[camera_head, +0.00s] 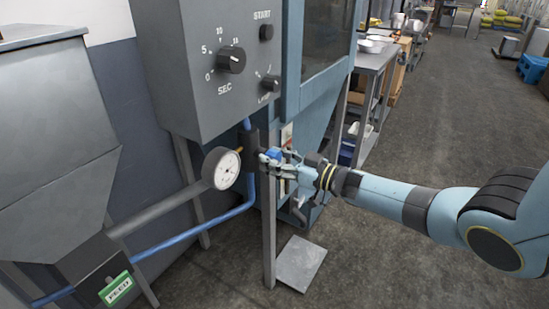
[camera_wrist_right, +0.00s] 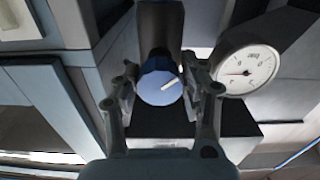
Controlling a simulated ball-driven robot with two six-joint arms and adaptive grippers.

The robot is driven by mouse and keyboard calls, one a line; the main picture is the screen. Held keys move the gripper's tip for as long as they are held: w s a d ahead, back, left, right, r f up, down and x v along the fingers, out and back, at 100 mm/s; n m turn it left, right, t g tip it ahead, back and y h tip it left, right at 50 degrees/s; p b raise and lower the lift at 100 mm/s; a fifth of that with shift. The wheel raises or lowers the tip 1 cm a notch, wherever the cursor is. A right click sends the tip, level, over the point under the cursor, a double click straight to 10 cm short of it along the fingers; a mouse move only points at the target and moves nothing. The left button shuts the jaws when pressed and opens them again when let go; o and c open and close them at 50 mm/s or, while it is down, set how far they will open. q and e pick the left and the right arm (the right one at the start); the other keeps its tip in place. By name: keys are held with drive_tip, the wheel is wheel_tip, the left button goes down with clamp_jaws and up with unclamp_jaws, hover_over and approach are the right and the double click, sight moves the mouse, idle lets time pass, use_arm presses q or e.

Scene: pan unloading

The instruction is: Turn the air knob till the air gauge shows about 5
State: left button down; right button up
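The air gauge (camera_wrist_right: 249,72) is a white dial beside the knob, also in the head view (camera_head: 222,168). In the wrist view its red needle points left; its numbers are too small to read. My left gripper is out of view.
The grey control box (camera_head: 218,60) with black SEC, START and lamp controls hangs above the knob. A blue pipe (camera_head: 178,243) and a grey post (camera_head: 268,225) are close by. A grey hopper (camera_head: 55,140) stands at left. The floor at right is open.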

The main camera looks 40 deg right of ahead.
drive_tip(key=o, duration=0.3)
drive_tip(key=v, duration=1.2)
